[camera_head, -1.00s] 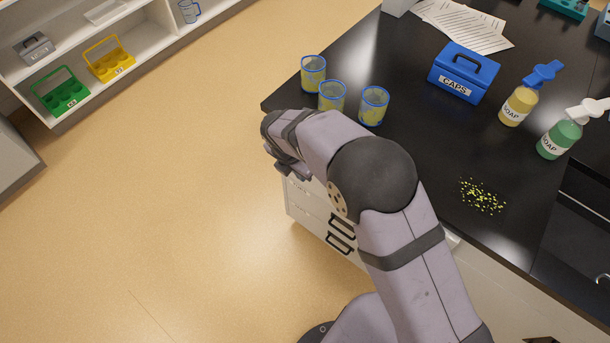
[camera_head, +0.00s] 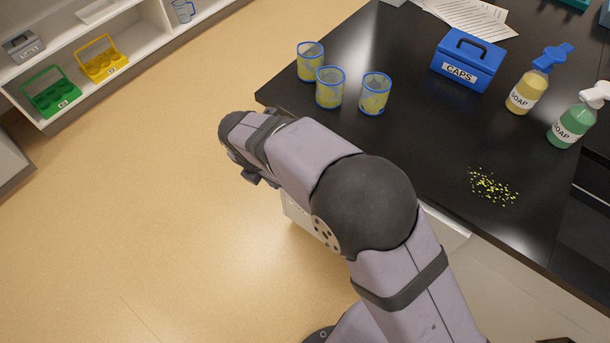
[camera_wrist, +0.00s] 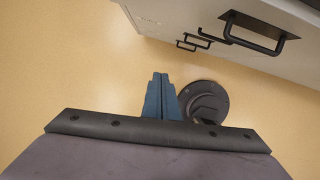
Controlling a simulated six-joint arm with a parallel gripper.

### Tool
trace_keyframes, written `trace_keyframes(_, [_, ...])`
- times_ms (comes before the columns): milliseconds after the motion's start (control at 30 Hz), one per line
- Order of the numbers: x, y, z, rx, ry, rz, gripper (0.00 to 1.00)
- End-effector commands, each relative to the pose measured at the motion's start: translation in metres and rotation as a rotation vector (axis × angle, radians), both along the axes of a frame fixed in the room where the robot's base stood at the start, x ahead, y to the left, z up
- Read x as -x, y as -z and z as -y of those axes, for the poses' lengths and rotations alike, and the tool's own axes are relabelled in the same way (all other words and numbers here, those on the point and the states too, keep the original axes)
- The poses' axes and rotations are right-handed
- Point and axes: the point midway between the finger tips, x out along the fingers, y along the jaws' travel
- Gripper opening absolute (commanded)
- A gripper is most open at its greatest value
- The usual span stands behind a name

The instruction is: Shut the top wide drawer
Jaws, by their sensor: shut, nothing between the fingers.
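The white drawer unit under the black counter shows in the wrist view at the upper right, with several black bar handles. The nearest and largest handle (camera_wrist: 258,34) appears to be on the top wide drawer (camera_wrist: 215,12); how far that drawer stands out is hard to tell. In the head view a pale drawer edge (camera_head: 446,222) shows right of my arm, below the counter edge; my arm hides most of the fronts. My gripper (camera_wrist: 160,78) is shut and empty, over the floor in front of the drawers, apart from the handles. Its fingertips are hidden in the head view.
The black counter (camera_head: 420,140) carries several yellow-filled beakers (camera_head: 330,88) near its left corner, a blue caps box (camera_head: 468,62), soap bottles (camera_head: 527,92) and yellow bits (camera_head: 492,187). Open floor (camera_head: 130,200) lies left. A shelf (camera_head: 140,50) stands at the upper left.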

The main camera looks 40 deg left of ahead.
Motion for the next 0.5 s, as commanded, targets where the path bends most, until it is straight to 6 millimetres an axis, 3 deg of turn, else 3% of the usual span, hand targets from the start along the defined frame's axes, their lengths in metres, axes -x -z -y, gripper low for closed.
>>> trace_keyframes(33, [0.017,0.034,-0.005,0.005,-0.035,-0.002,0.0])
trace_keyframes(300, [0.101,0.13,-0.018,0.041,-0.208,-0.001,0.0])
trace_keyframes(500, [0.144,0.199,-0.014,0.103,-0.391,0.076,0.0])
